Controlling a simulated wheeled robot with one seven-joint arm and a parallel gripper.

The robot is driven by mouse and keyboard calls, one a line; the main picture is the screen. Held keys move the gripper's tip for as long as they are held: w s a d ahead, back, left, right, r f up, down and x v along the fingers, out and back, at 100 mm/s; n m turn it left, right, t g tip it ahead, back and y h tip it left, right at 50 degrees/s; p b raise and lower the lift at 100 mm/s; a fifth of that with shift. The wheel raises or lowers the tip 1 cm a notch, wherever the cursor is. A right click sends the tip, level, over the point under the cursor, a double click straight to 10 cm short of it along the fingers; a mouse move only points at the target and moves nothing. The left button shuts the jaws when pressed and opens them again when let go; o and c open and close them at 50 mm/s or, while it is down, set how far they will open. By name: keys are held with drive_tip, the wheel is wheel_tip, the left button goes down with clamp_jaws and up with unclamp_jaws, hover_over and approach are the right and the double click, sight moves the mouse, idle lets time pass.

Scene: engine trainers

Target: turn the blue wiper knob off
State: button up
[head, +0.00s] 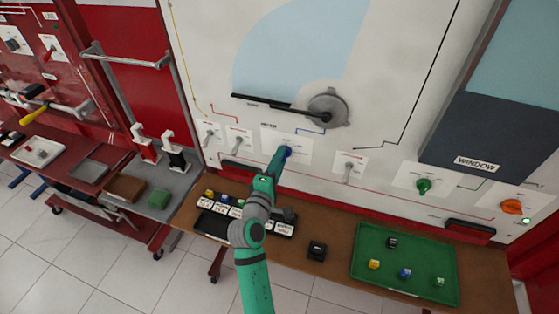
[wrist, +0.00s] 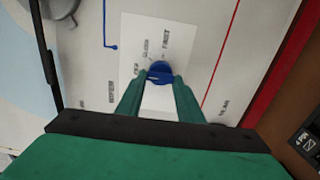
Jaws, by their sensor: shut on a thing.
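The blue wiper knob (head: 287,152) is on a white label plate on the upright panel in the head view. In the wrist view the blue knob (wrist: 159,72) sits between the fingertips, with printed words around it, among them "FAST"; the others are hard to read. My gripper (head: 281,158) is at the panel, and in the wrist view my gripper (wrist: 160,80) is shut on the knob with a green finger on each side. The fingers hide the knob's sides and part of the plate. I cannot tell which word the knob points at.
Metal toggle switches (head: 348,171) sit either side of the knob. A green knob (head: 423,186) and an orange knob (head: 511,206) are farther right. Below, a brown bench holds a green tray (head: 410,285) with small coloured parts. The wiper motor (head: 328,107) is above.

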drive_tip(key=o, duration=1.1)
drive_tip(key=shift+c, duration=0.2)
drive_tip(key=shift+s+a, duration=0.1)
drive_tip(key=v, duration=1)
drive_tip(key=shift+s, duration=0.3)
drive_tip(key=shift+a, duration=0.1)
